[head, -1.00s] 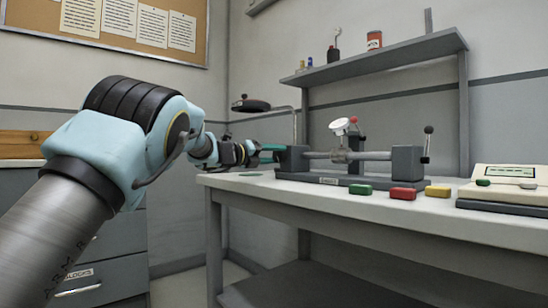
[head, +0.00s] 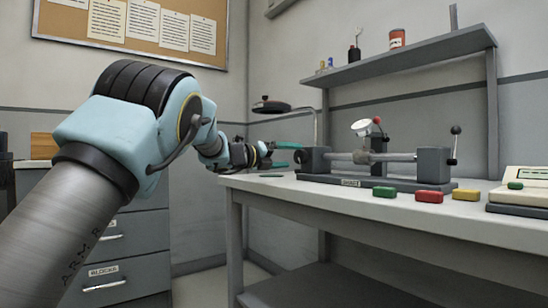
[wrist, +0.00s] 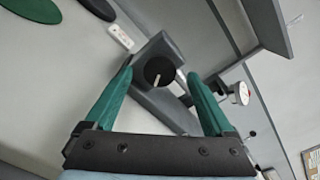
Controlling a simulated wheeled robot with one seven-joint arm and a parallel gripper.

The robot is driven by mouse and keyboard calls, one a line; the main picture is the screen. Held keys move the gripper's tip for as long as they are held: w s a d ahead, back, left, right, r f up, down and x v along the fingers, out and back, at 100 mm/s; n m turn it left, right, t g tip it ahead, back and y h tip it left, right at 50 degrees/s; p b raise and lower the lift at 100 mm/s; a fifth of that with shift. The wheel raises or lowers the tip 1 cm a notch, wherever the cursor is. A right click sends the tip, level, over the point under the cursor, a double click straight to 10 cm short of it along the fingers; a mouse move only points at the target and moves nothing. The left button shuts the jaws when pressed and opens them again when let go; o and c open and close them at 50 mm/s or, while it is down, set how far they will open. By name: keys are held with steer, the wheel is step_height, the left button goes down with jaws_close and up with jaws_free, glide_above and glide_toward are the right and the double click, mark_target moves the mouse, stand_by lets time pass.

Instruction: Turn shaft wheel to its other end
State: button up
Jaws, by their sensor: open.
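The shaft wheel (wrist: 160,72) is a round black knob with a white mark, on the end face of a grey block in the wrist view. In the head view it shows only as a small dark shape at the left end of the shaft rig (head: 350,182). My gripper (head: 289,154) is open beside that end of the rig. In the wrist view its two green fingers (wrist: 158,75) are spread to either side of the wheel. Gaps show between fingers and wheel, and I cannot tell their depth relative to it.
Green (head: 384,192), red (head: 429,196) and yellow (head: 466,195) blocks lie along the front of the bench (head: 330,204). A lever with a black ball (head: 455,131) stands at the rig's right end. A shelf (head: 400,60) hangs above, and a device (head: 523,182) sits at right.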

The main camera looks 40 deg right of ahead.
steer(key=a, duration=0.7)
steer(key=shift+w+a+p, duration=0.2)
steer(key=shift+a+p, duration=0.1)
